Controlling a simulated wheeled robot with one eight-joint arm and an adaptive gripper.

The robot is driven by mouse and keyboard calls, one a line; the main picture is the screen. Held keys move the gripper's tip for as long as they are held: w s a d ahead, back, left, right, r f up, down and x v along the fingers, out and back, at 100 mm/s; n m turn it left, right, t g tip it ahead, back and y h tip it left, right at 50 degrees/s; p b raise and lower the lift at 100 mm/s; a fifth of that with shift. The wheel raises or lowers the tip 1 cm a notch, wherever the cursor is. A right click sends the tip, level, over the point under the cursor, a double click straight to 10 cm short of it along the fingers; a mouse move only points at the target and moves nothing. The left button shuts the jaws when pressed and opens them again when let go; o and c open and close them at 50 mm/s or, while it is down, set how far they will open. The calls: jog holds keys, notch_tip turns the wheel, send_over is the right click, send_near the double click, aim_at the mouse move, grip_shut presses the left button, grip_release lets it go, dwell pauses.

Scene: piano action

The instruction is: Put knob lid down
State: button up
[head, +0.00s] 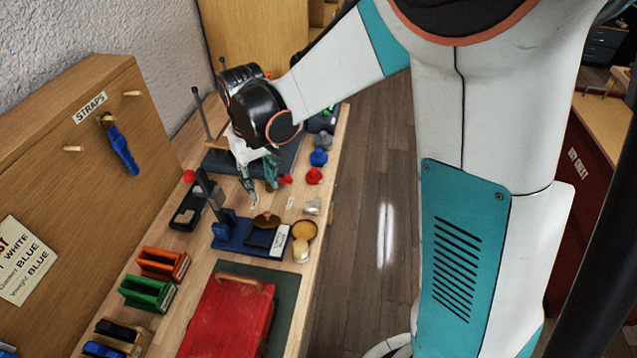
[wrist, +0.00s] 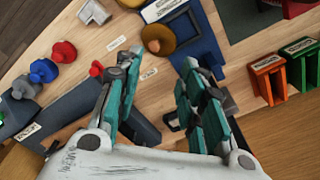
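A round brown lid with a small knob (head: 266,220) sits on the blue stand (head: 232,236) on the workbench. In the wrist view the lid (wrist: 160,36) is near the top middle, beyond my fingertips. My gripper (head: 262,194) is above the bench, on the far side of the lid in the head view. In the wrist view my gripper (wrist: 158,74) has its two teal fingers spread wide, with nothing between them. The lid and the fingers look apart.
A red case (head: 225,318) with a wooden handle lies on a dark green mat (head: 286,290). Orange (head: 163,264) and green (head: 148,293) holders stand left. A round brass-coloured dish (head: 305,229) is by the bench edge. Red (head: 314,175) and blue (head: 319,157) knobs stand farther back.

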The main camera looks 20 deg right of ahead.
jog(key=s+d+r+m+t, duration=0.1)
jog(key=s+d+r+t, duration=0.2)
jog(key=s, duration=0.6)
jog(key=s+d+r+m+t, duration=0.1)
jog(key=s+d+r+t, duration=0.2)
jog(key=s+d+r, duration=0.4)
jog(key=shift+s+d+r+t, duration=0.4)
jog(key=shift+s+r, duration=0.6)
jog(key=shift+s, duration=0.35)
jog(key=shift+f+b, duration=0.3)
jog(key=shift+f, duration=0.05)
